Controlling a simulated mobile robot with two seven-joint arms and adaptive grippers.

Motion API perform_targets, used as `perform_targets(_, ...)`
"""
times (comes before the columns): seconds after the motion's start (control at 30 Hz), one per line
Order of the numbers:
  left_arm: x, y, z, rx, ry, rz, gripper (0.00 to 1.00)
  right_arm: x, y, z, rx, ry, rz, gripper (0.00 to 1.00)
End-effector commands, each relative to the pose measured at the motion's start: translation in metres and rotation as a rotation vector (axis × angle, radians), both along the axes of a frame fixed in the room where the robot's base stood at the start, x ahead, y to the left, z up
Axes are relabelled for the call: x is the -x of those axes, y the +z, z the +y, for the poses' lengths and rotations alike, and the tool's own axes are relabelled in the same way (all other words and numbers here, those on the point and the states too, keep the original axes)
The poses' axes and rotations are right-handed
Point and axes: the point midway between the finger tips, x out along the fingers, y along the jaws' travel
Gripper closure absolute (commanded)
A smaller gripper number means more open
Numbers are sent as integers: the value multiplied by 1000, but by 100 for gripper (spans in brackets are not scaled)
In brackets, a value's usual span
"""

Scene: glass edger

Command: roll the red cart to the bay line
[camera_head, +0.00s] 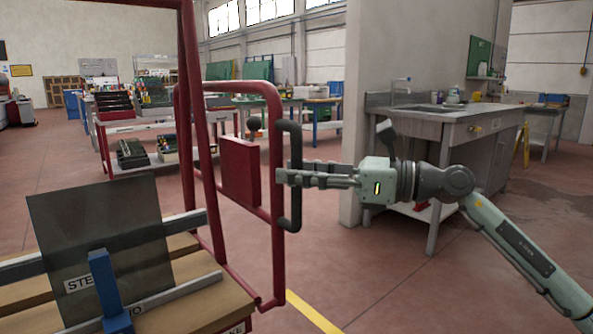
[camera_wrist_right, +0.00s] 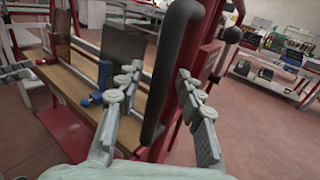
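The red cart (camera_head: 275,215) stands at the left in the head view, with a tubular red frame and a black upright handle (camera_head: 293,190) on its right side. My right gripper (camera_head: 290,176) reaches in from the right, with its fingers at the handle. In the right wrist view the black handle (camera_wrist_right: 163,90) passes between the two spread fingers (camera_wrist_right: 160,95), with a gap visible beside it. A yellow floor line (camera_head: 312,312) runs near the cart's base and may be the bay line.
The cart's wooden deck (camera_head: 195,262) carries a dark glass sheet (camera_head: 105,240) and a blue clamp (camera_head: 108,290). A sink bench (camera_head: 440,125) stands at the right behind my right arm. A tool table (camera_head: 165,122) stands behind the cart. Red floor between them is clear.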

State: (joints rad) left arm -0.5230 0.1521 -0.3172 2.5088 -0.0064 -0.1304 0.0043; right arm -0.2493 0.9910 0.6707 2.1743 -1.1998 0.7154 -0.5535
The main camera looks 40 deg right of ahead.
Motion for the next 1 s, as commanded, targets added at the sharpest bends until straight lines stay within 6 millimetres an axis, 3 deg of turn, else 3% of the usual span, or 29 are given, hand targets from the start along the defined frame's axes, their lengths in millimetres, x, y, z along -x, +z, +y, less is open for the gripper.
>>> perform_targets(0.3, -1, -1, 1, -4, 1, 5, 55, -3, 0, 2, 0, 0, 0, 63)
perform_targets(0.6, -1, -1, 1, -4, 1, 5, 55, -3, 0, 2, 1, 0, 1, 100)
perform_targets(1.0, 0, -1, 0, -3, 1, 4, 55, -3, -1, 2, 0, 0, 0, 100)
